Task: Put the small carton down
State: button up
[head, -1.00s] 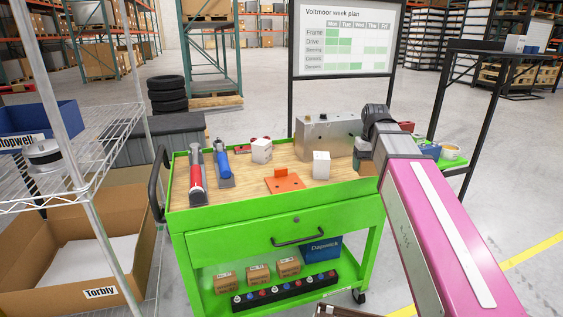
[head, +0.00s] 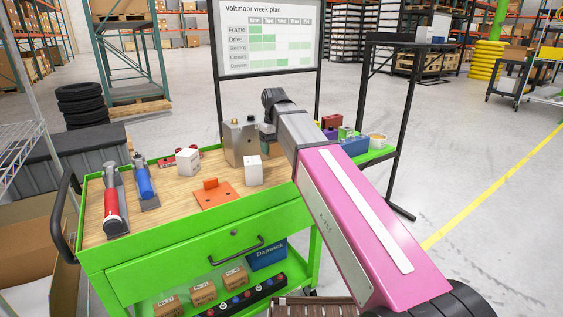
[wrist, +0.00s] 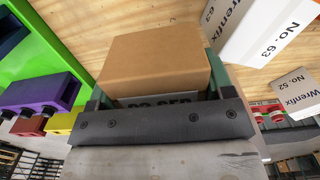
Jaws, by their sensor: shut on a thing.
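The small carton (wrist: 155,58) is plain brown and sits between the green fingers of my gripper (wrist: 155,75) in the wrist view. My gripper is shut on it. In the head view my gripper is at the cart's far right, beside the grey metal box (head: 240,145). There the arm and other things hide most of the carton.
White cartons (head: 253,171) (head: 188,160), an orange bracket (head: 214,196), a red tool (head: 113,205) and a blue tool (head: 145,180) stand on the cart top. A side shelf with coloured blocks (head: 332,123) lies right of my arm. Bare wood shows at the front left.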

send_over(287, 167)
notch_tip(287, 167, down, 4)
jog(key=shift+d, duration=0.1)
jog(key=shift+f, duration=1.9)
jog(key=shift+f, duration=0.15)
jog(key=o, duration=1.2)
notch_tip(287, 167, up, 12)
